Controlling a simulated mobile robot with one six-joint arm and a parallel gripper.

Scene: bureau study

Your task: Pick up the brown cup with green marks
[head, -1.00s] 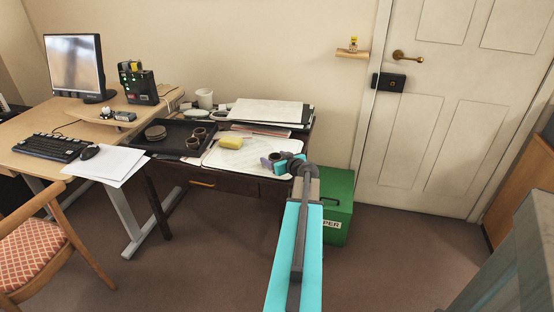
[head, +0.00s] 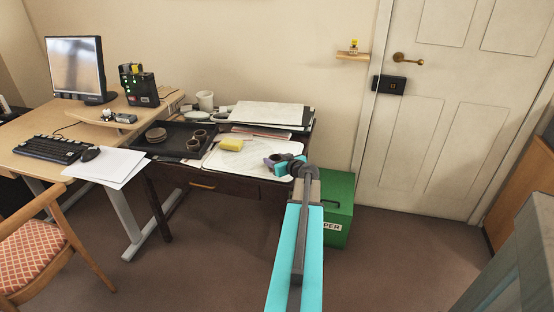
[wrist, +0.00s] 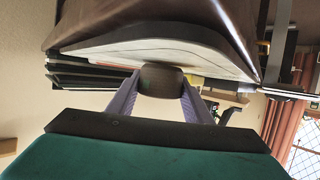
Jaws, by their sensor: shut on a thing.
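My gripper (head: 270,162) is over the right part of the white tray on the dark desk. In the wrist view its two purple fingers (wrist: 160,97) are shut on a dark brown cup (wrist: 162,78), one finger on each side. In the head view the held cup is mostly hidden by my gripper and wrist. I cannot tell whether it touches the tray. Two other brown cups, a rear one (head: 200,135) and a front one (head: 193,145), stand in the black tray to the left.
The white tray (head: 225,162) carries a yellow sponge (head: 231,145). The black tray (head: 172,147) also holds round brown dishes (head: 156,134). Papers (head: 266,112) are stacked behind. A green bin (head: 338,205) stands right of the desk. Open floor lies in front.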

